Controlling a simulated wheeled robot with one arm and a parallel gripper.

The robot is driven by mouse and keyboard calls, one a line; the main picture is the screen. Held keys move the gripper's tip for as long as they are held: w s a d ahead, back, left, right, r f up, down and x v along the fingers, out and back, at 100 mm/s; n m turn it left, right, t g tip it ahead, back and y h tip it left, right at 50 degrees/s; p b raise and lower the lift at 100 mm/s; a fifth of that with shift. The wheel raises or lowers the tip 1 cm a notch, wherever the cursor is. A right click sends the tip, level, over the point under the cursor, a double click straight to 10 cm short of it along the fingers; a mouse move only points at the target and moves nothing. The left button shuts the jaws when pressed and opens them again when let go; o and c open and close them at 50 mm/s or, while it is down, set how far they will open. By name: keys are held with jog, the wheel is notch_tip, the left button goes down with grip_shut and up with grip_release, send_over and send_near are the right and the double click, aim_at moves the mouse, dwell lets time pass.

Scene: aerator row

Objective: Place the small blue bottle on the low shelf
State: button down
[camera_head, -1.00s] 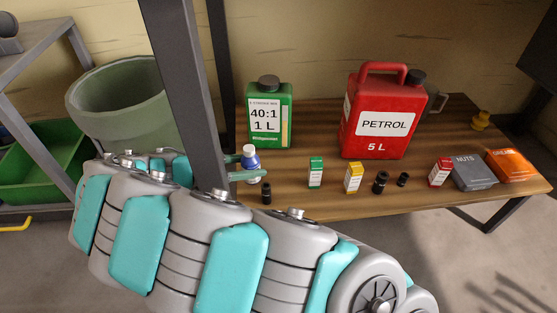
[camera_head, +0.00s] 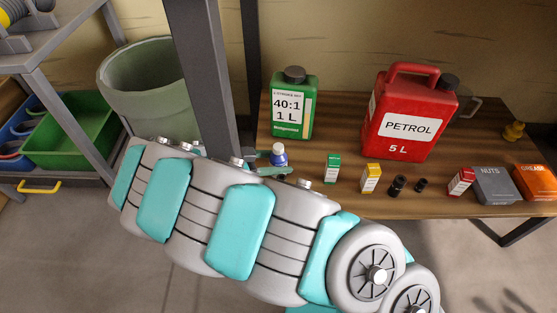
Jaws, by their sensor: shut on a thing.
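The small blue bottle (camera_head: 279,157) with a white cap is upright near the left end of the wooden low shelf (camera_head: 450,202). My gripper (camera_head: 274,165) is shut on it, with teal and grey fingers showing beside it. My arm and the dark post hide much of the gripper. I cannot tell whether the bottle's base touches the shelf.
A green 40:1 can (camera_head: 294,110) stands behind the bottle and a red petrol can (camera_head: 405,118) further right. Small green (camera_head: 333,167) and yellow (camera_head: 371,178) boxes stand to its right. A dark upright post (camera_head: 205,80) crosses before the shelf's left end.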

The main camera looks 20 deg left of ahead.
jog(key=c, duration=0.5)
grip_release()
jog(key=shift+f, duration=0.1)
jog(key=v, duration=1.2)
jog(key=shift+p, duration=0.4)
